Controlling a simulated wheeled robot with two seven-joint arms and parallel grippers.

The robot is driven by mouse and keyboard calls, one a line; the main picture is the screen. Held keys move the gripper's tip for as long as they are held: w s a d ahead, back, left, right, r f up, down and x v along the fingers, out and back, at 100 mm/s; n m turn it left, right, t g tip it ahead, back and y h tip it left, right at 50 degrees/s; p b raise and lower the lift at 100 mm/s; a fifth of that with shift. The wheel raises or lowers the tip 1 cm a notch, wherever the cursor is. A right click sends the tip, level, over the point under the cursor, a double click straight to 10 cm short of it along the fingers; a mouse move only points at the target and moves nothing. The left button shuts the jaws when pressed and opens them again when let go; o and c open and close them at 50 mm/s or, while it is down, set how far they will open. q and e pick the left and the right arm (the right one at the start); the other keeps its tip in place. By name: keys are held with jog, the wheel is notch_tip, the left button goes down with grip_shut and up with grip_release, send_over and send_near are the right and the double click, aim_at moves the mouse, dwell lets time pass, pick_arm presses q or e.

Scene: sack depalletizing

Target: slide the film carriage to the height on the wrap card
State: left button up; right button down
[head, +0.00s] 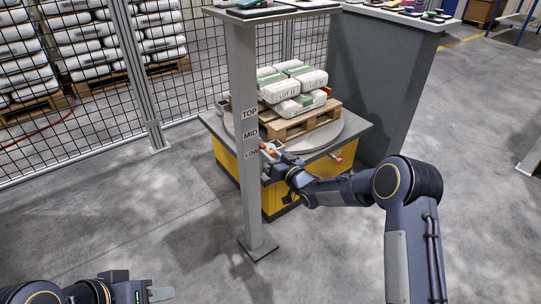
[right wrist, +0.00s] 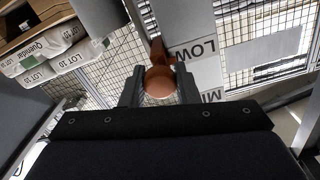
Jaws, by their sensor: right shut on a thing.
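A grey upright post (head: 246,195) carries the labels TOP (head: 249,113), MID (head: 250,134) and LOW (head: 251,154) from top to bottom. The orange-brown handle of the film carriage (head: 267,148) shows at the post's right side, near the LOW label. My right gripper (head: 274,152) is shut on this handle; in the right wrist view the round knob (right wrist: 159,82) sits between its fingers, beside LOW. My left gripper (head: 158,293) is low at the left, away from the post; its finger gap is unclear. No readable wrap card shows.
White and green sacks (head: 292,88) lie on a wooden pallet (head: 305,122) on a round turntable with a yellow base (head: 228,163). A mesh fence (head: 90,125) stands behind. A grey cabinet (head: 385,80) stands right of the turntable. The front floor is clear.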

notch_tip(320, 180, up, 16)
jog(key=p, duration=0.5)
jog(key=shift+w, duration=0.1)
jog(key=c, duration=1.4)
grip_release()
jog(key=shift+o, duration=1.4)
jog(key=shift+f, duration=0.15)
jog(key=shift+p+v, duration=0.35)
jog(key=shift+v, duration=3.6)
